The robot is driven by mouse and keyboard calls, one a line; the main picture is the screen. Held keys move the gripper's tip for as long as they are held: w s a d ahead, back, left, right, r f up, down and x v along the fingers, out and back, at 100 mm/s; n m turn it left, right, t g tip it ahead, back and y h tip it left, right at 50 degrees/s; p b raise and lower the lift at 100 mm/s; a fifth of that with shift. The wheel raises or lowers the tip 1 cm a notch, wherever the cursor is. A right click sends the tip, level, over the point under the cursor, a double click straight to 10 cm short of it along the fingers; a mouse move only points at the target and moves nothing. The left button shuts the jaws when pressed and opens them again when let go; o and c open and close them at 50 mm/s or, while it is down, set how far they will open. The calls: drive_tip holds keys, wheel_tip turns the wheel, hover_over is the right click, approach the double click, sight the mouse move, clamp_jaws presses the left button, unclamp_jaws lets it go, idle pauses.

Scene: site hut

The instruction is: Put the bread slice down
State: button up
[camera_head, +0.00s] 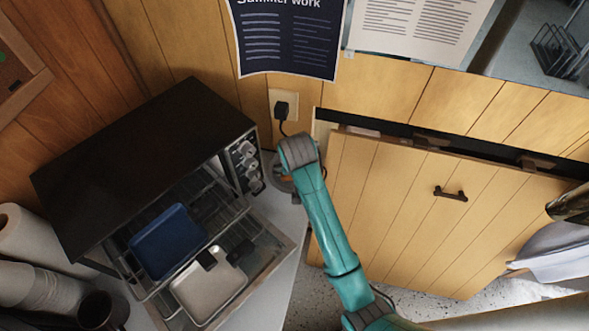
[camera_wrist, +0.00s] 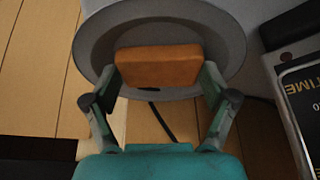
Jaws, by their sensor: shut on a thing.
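The bread slice (camera_wrist: 158,67) is an orange-brown block in the wrist view. My gripper (camera_wrist: 160,82) is shut on it, with one finger at each side. Behind the slice in the wrist view is a round grey plate (camera_wrist: 234,40), its rim showing around the slice. I cannot tell whether the slice touches the plate.
A plug (camera_head: 281,108) with a black cord is above my arm. A device marked TIME (camera_wrist: 298,95) is at the wrist view's right.

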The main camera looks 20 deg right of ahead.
drive_tip(key=shift+f, duration=0.15)
drive_tip(key=o, duration=0.9)
drive_tip(key=shift+c, duration=0.2)
drive_tip(key=v, duration=1.2)
